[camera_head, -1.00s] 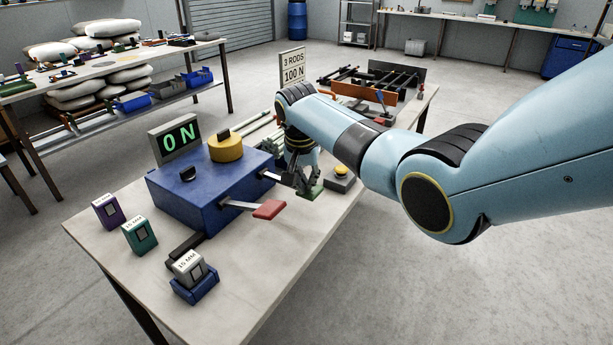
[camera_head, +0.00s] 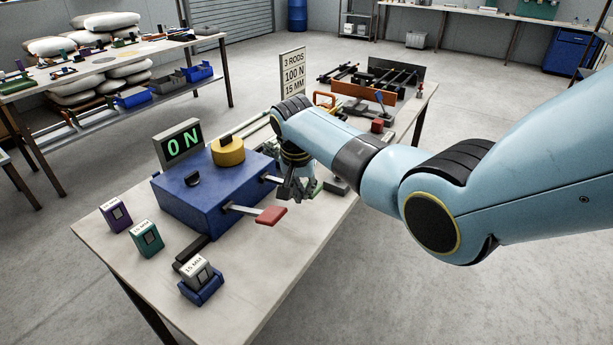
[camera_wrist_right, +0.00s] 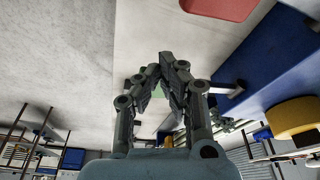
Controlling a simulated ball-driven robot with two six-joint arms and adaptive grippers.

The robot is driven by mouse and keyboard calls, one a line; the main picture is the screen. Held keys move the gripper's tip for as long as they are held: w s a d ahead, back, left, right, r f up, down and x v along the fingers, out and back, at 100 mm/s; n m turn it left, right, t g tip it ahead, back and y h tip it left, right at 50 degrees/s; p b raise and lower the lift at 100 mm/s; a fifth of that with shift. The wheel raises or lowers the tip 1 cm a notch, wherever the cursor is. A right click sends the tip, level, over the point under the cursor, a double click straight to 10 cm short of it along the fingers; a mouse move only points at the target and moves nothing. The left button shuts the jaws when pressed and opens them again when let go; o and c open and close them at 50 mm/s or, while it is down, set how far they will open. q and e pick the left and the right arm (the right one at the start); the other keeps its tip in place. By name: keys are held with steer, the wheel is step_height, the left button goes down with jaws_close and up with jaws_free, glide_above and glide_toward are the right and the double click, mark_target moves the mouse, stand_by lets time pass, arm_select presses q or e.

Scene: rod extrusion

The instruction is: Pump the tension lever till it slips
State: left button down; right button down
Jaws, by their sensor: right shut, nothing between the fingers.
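The tension lever is a flat grey bar with a red grip (camera_head: 271,216), sticking out from the front right side of the blue box (camera_head: 205,206). The display (camera_head: 180,143) on the box reads 0 N. My right gripper (camera_head: 288,199) is shut and empty, just behind and to the right of the red grip, apart from it. In the right wrist view, the shut fingertips (camera_wrist_right: 166,62) point toward the table, with the red grip (camera_wrist_right: 218,8) at the top edge and the blue box (camera_wrist_right: 265,65) at the right. My left gripper is not in view.
A yellow knob (camera_head: 228,151) tops the box. Purple, green and 15 MM blocks (camera_head: 201,277) stand at the table's front left. A sign (camera_head: 293,75) and a rod rack stand behind my right arm.

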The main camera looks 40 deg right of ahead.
steer(key=v, duration=1.2)
steer(key=shift+f, duration=0.15)
stand_by(0.3)
steer(key=s+f+n+b, duration=0.5)
steer(key=s+f+b, duration=0.2)
steer(key=s+f, duration=1.9)
steer(key=s+f+n+g+y+b, duration=0.1)
steer(key=s+f+n+b, duration=0.4)
steer(key=s+f, duration=2.1)
step_height(320, 180, down, 7)
steer(key=a+b, duration=0.1)
steer(key=b, duration=0.2)
steer(key=shift+b, duration=0.3)
steer(key=shift+w, duration=0.1)
